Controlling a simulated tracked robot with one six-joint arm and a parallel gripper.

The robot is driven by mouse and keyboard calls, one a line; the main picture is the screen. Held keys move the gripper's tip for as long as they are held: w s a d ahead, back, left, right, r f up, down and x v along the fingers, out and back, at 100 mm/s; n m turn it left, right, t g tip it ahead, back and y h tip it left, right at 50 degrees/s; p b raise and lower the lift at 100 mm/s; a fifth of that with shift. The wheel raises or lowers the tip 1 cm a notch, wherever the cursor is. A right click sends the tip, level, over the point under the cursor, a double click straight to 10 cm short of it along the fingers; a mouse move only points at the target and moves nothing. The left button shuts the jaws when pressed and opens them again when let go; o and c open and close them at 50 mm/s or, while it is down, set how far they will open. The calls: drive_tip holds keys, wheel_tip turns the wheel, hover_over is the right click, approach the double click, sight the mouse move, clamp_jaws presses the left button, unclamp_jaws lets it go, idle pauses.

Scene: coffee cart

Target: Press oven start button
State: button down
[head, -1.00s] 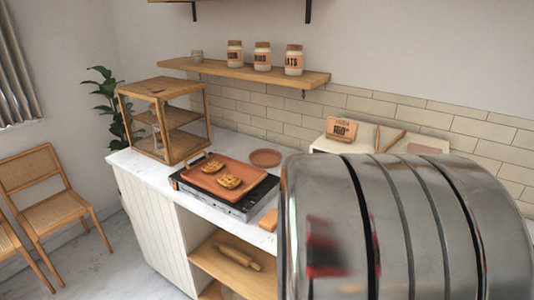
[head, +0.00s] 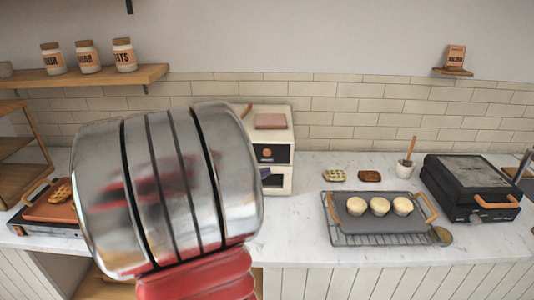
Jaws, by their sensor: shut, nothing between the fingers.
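A cream box-shaped appliance (head: 284,116), which looks like the oven, stands on the counter against the tiled wall. Its dark front panel (head: 284,153) carries a small round orange mark or button (head: 267,153); I cannot tell for sure whether this is the start button. My large metal arm link hides the left part of the appliance. My gripper is not in view.
A dark tray (head: 375,224) with several pale rounds sits on a wire rack to the right. A black press (head: 470,185) stands at far right. Bare marble counter (head: 306,240) lies left of the rack. An orange tray (head: 50,208) is at far left.

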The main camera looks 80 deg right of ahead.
drive_tip(key=shift+w+d, duration=0.25)
drive_tip(key=shift+d, duration=0.85)
drive_tip(key=shift+w+d, duration=0.2)
drive_tip(key=shift+d, duration=0.85)
drive_tip(key=shift+w+d, duration=0.25)
drive_tip(key=shift+d, duration=0.85)
drive_tip(key=shift+d, duration=0.1)
drive_tip(key=shift+d, duration=0.3)
drive_tip(key=shift+w+d, duration=0.15)
drive_tip(key=shift+d, duration=0.2)
idle(0.3)
drive_tip(key=shift+a, duration=0.1)
drive_tip(key=shift+s+a, duration=0.2)
drive_tip(key=shift+a, duration=0.5)
idle(0.3)
drive_tip(key=a, duration=0.2)
drive_tip(key=s+a, duration=0.1)
drive_tip(key=a, duration=0.2)
idle(0.4)
